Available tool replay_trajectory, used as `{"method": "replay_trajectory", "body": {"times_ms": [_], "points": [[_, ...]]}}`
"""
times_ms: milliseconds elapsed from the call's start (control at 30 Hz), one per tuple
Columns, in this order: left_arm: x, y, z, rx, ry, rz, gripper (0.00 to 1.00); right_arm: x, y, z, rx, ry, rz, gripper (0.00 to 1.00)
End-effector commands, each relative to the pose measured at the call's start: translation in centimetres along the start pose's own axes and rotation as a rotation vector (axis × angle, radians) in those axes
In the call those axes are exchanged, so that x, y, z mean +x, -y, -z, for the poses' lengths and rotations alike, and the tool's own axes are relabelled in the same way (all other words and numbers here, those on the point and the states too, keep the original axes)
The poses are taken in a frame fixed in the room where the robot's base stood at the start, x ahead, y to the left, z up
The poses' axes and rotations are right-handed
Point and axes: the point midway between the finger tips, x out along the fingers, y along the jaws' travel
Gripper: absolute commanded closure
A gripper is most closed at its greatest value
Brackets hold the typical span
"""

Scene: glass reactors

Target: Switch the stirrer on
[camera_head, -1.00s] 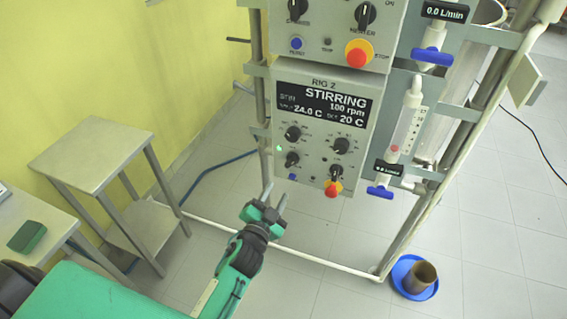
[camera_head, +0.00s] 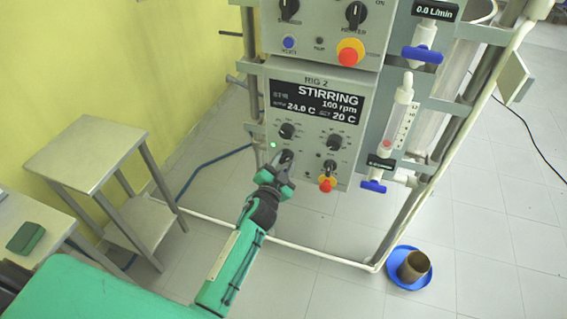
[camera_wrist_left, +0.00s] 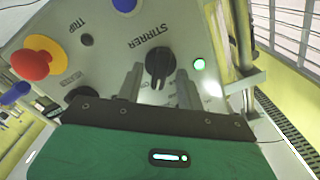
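The RIG 2 control panel (camera_head: 313,120) hangs on the frame; its display (camera_head: 316,103) reads STIRRING, 100 rpm, 24.0 C and 20 C. The black stirrer knob (camera_wrist_left: 158,64), labelled STIRRER, is at the panel's lower left. A green lamp (camera_wrist_left: 199,64) glows beside it, and this lamp also shows in the head view (camera_head: 273,144). My left gripper (camera_wrist_left: 160,86) is open, its fingertips on either side of the knob with small gaps visible. In the head view the left gripper (camera_head: 284,166) partly hides the knob. My right gripper is out of view.
The red-and-yellow stop button (camera_head: 327,184) is right of the gripper. An upper panel (camera_head: 322,28) sits above, and a flow meter with a blue valve (camera_head: 373,187) at right.

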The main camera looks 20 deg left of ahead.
Motion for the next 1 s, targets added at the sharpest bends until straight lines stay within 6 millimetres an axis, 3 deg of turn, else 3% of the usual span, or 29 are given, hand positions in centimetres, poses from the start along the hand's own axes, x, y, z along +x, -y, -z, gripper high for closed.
{"method": "replay_trajectory", "body": {"times_ms": [100, 300, 533, 1000], "points": [[0.0, 0.0, 0.0, 0.000, 0.000, 0.000, 0.63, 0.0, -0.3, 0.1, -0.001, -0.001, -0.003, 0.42], [0.0, 0.0, 0.0, 0.000, 0.000, 0.000, 1.00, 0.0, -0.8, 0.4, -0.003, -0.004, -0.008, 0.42], [0.0, -0.1, -0.1, 0.042, -0.001, -0.001, 1.00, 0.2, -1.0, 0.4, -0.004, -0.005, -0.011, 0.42], [-0.1, -0.2, 0.0, 0.415, -0.002, -0.001, 1.00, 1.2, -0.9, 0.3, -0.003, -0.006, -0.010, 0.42]]}}
